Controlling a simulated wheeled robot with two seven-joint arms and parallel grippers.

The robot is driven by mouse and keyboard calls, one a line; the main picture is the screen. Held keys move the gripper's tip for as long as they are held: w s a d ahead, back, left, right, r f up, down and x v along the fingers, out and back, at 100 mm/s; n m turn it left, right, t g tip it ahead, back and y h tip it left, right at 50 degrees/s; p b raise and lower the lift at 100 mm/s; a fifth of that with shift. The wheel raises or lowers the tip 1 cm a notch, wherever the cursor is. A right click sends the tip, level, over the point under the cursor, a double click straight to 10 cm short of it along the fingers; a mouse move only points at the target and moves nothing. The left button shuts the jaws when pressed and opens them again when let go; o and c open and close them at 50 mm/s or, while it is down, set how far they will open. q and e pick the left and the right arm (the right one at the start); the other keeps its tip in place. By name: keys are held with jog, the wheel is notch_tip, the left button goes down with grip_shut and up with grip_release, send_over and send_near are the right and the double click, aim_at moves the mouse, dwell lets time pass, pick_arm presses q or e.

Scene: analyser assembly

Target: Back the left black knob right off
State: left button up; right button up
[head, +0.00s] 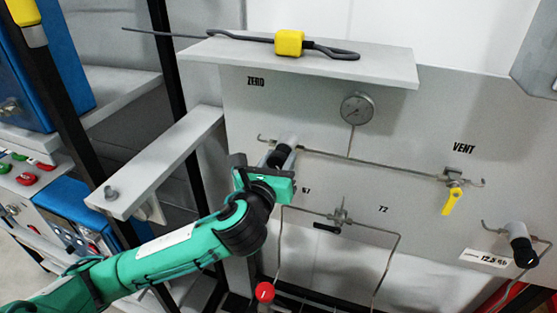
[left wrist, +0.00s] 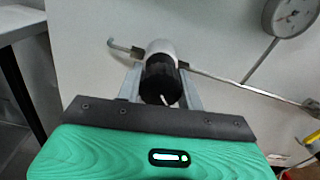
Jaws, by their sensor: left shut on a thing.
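The left black knob (head: 279,157) sits below the ZERO label at the left end of the thin pipe on the grey panel, with a pale collar (head: 287,140) behind it. In the left wrist view the knob (left wrist: 160,82) shows a white mark on its front. My left gripper (head: 270,168) reaches it from below left. In the left wrist view its two fingers (left wrist: 160,88) lie one on each side of the knob, shut on it. The knob is still against its collar. My right gripper is not in view.
A round gauge (head: 356,109) is above the pipe. A yellow VENT handle (head: 453,199) and another black knob (head: 521,250) are to the right. A shelf (head: 330,63) above holds a dark rod with a yellow block (head: 289,43). A grey bracket arm (head: 160,165) juts out at left.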

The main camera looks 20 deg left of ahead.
pick_arm(q)
jog(key=n, duration=0.4)
jog(key=shift+n, duration=0.3)
jog(key=n, duration=0.2)
jog(key=shift+d+n, duration=0.1)
jog(key=shift+n, duration=0.3)
jog(key=n, duration=0.3)
jog(key=shift+n, duration=0.3)
jog(key=n, duration=0.4)
jog(key=shift+n, duration=0.3)
jog(key=n, duration=0.6)
jog(key=shift+r, duration=0.15)
jog(key=n, duration=0.3)
jog(key=shift+n, duration=1.5)
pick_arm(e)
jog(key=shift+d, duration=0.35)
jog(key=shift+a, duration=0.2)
